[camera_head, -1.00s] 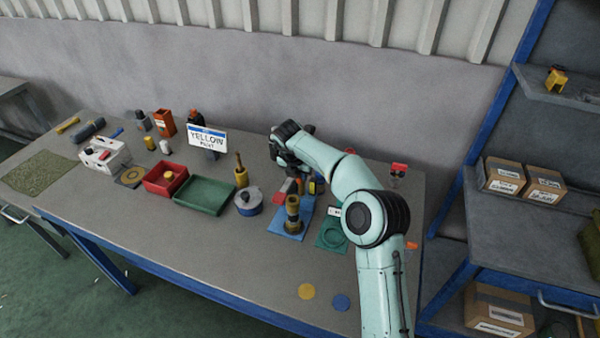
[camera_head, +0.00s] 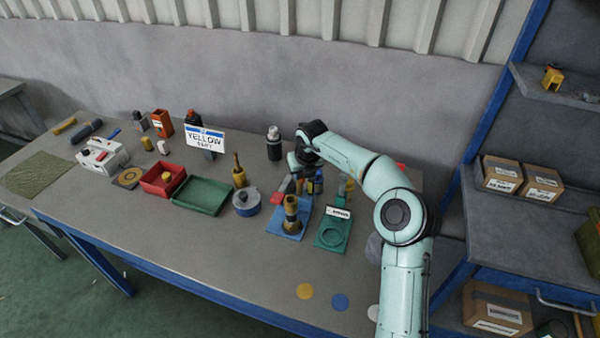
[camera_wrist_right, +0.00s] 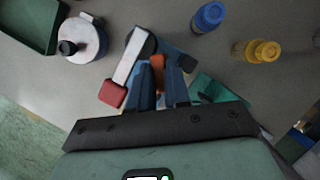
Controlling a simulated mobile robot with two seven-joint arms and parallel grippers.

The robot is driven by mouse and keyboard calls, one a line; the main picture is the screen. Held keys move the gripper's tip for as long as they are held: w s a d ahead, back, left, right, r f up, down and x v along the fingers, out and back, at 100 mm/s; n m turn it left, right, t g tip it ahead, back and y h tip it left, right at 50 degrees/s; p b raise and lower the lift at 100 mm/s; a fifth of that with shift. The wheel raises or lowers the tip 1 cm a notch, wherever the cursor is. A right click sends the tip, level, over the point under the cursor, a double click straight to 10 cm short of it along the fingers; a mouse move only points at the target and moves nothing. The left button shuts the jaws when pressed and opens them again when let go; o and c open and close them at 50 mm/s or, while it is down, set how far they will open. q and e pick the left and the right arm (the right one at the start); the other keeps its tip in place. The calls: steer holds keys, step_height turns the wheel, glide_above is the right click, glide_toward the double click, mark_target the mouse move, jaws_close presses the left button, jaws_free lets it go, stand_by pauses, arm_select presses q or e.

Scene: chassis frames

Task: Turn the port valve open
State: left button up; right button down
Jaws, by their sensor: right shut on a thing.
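My right gripper (camera_head: 300,178) reaches down over the right part of the bench. In the wrist view its blue fingers (camera_wrist_right: 160,82) are shut on a narrow orange piece (camera_wrist_right: 157,66), mostly hidden between them. A grey-white bar (camera_wrist_right: 131,55) with a red end (camera_wrist_right: 112,94) lies slanted beside the left finger; its red end also shows in the head view (camera_head: 286,184). A brass-coloured upright fitting (camera_head: 291,213) stands on a blue plate (camera_head: 278,228) just in front of the gripper. I cannot tell which part is the port valve. My left gripper is not in view.
A green plate (camera_head: 324,239) with a ring and label lies right of the blue plate. A grey-blue tin (camera_head: 246,208), green tray (camera_head: 188,201) and red bin (camera_head: 150,188) stand left. A dark bottle (camera_head: 274,148) stands behind. The bench's front is mostly clear.

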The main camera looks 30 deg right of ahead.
steer(key=n+y, duration=0.1)
steer(key=n, duration=0.3)
steer(key=shift+d+y, duration=0.35)
steer(key=shift+y, duration=0.05)
steer(key=shift+w+d+n+g+y, duration=0.1)
steer(key=shift+n+y, duration=0.1)
steer(key=shift+n, duration=0.45)
steer(key=shift+s+d+n+g+y, duration=0.1)
steer(key=shift+n+y, duration=0.1)
steer(key=shift+n, duration=0.5)
steer(key=shift+w+n+g+y, duration=0.1)
steer(key=shift+n+y, duration=0.1)
steer(key=shift+n, duration=0.45)
steer(key=c, duration=1.1)
jaws_free()
steer(key=v, duration=1.3)
steer(key=shift+d+r, duration=0.15)
steer(key=shift+r, duration=0.1)
